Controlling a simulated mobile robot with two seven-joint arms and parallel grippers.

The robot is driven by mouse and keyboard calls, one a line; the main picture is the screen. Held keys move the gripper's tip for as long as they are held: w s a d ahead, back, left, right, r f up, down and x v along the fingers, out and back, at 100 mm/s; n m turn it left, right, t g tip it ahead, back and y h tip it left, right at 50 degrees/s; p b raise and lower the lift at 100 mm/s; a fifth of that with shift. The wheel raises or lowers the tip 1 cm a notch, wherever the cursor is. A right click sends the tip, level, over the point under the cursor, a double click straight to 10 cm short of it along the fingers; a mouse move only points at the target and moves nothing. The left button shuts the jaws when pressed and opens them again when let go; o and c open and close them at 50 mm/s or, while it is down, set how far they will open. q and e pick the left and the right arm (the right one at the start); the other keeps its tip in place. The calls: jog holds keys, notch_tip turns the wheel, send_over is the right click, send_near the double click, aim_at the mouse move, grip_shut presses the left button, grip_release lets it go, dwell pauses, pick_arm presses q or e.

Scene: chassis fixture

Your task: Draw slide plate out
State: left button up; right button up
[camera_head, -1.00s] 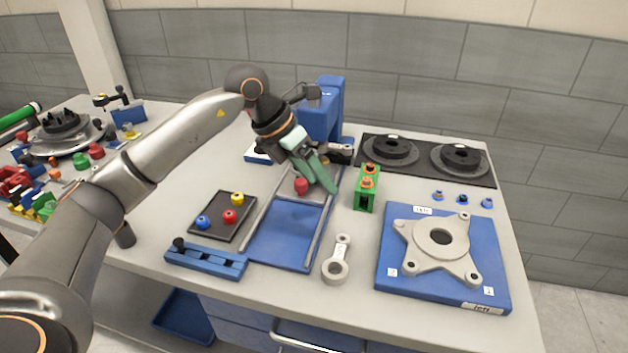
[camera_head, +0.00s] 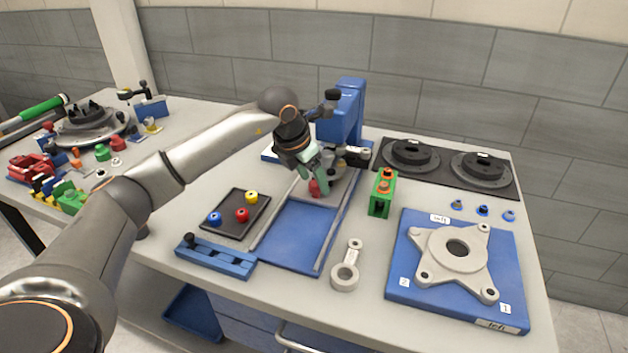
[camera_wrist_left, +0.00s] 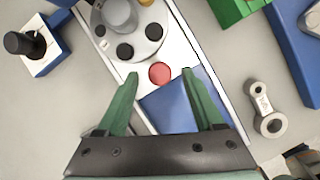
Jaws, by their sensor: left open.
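The slide plate (camera_wrist_left: 182,60) is a pale plate between two rails, with a red knob (camera_wrist_left: 160,73) at its near edge. In the head view the red knob (camera_head: 314,188) shows just below my left gripper (camera_head: 316,178), which hides much of the plate. A grey round part (camera_wrist_left: 130,28) with dark holes sits on the plate. My left gripper (camera_wrist_left: 160,76) is open, its green fingers pointing down, one on each side of the knob. I cannot tell whether they touch it. The blue bed (camera_head: 297,236) in front of the plate is bare. My right gripper is not in view.
A blue press (camera_head: 347,112) stands behind the plate. A green block (camera_head: 381,193) and a grey link (camera_head: 345,277) are at the right. A dark tray (camera_head: 232,226) with colored knobs and a blue bar (camera_head: 215,257) are at the left.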

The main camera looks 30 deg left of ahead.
pick_arm(q)
jog(key=shift+w+f, duration=0.25)
jog(key=shift+f, duration=0.3)
grip_shut()
dwell(1.1)
